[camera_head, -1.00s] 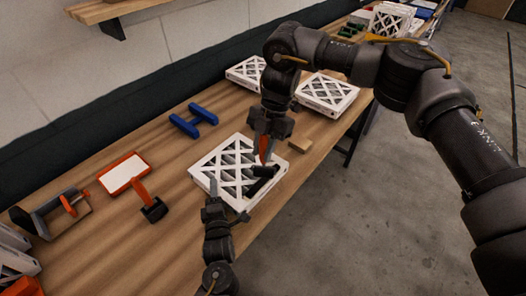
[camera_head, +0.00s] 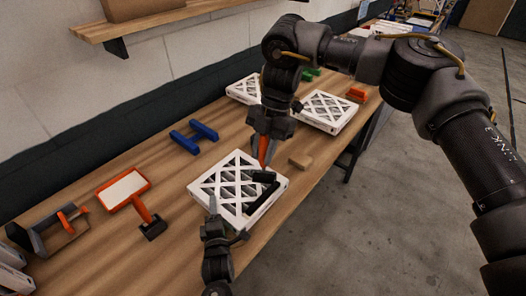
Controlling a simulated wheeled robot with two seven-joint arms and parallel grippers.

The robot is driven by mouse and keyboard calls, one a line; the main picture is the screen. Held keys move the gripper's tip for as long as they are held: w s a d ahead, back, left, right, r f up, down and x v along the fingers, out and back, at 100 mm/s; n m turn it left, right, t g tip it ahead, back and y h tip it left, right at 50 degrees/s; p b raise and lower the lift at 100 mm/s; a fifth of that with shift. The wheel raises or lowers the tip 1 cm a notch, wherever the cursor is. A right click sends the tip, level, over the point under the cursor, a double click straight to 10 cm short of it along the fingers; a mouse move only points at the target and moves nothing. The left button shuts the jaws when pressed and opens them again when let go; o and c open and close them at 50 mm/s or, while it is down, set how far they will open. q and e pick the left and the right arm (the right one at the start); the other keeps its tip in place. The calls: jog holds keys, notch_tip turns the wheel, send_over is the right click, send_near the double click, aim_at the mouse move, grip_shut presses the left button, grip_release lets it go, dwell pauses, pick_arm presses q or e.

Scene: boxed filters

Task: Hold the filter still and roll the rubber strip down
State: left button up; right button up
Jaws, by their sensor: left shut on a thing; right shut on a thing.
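A white boxed filter (camera_head: 205,186) with a lattice top lies flat on the wooden table in the head view. My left gripper (camera_head: 228,222) is at the filter's near edge, shut on the filter's frame. The fingers partly hide the edge and the roll.
Two more white filters (camera_head: 328,110) (camera_head: 243,88) lie farther back. The table's right edge is close to the filter.

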aim_at(264, 172)
jog(key=shift+f, duration=3.5)
jog(key=shift+r, duration=3.5)
jog(key=shift+f, duration=3.65)
jog(key=shift+r, duration=0.15)
